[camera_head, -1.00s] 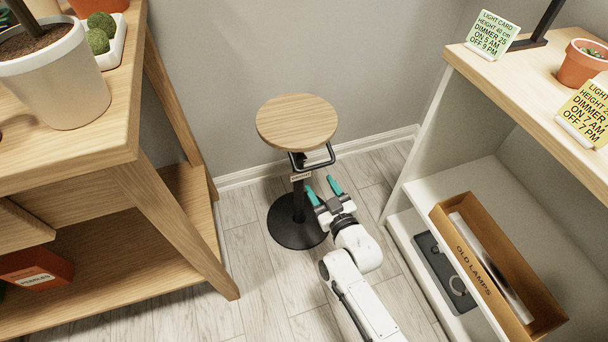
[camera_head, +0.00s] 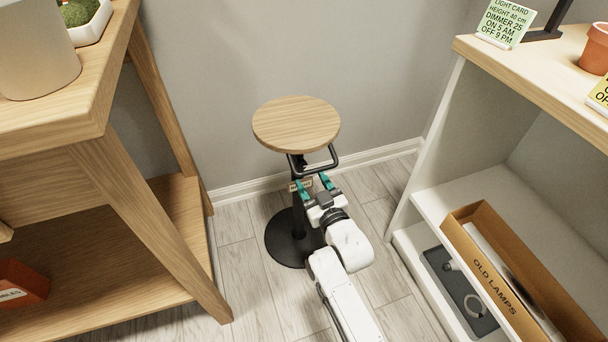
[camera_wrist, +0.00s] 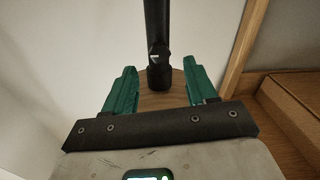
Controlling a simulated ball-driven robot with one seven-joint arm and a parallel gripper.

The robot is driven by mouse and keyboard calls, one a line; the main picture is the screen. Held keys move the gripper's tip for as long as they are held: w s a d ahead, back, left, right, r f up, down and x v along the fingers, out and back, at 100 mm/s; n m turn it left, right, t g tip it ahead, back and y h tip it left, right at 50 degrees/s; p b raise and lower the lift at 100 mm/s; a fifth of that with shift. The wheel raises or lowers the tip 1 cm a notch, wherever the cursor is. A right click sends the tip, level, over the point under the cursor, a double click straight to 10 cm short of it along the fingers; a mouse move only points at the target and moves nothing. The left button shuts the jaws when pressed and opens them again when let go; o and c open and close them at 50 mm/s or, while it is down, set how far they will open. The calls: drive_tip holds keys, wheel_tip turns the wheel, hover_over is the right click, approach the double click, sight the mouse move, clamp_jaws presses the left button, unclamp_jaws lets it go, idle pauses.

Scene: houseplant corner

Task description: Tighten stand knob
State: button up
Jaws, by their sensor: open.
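The stand has a round wooden top (camera_head: 296,123), a black post and a round black base (camera_head: 285,248) on the floor. A black bar loop (camera_head: 334,157) sticks out under the top. My gripper (camera_head: 312,186) is open in front of the post, just below the top, with teal fingers. In the wrist view, the black post (camera_wrist: 157,25) runs down to a thicker black collar (camera_wrist: 159,77) between the spread fingers (camera_wrist: 161,70). Gaps show on both sides of it. I cannot make out the knob clearly; it may be hidden by my gripper.
A wooden bench (camera_head: 150,225) stands on the left, its leg near the stand. A grey wall is close behind. Floor in front is clear.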

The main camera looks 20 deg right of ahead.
sight(303, 167)
drive_tip(key=shift+w+a+b, duration=0.1)
drive_tip(key=shift+w+b, duration=1.3)
drive_tip(key=shift+w, duration=1.5)
drive_tip(key=shift+c, duration=0.2)
drive_tip(key=c, duration=1)
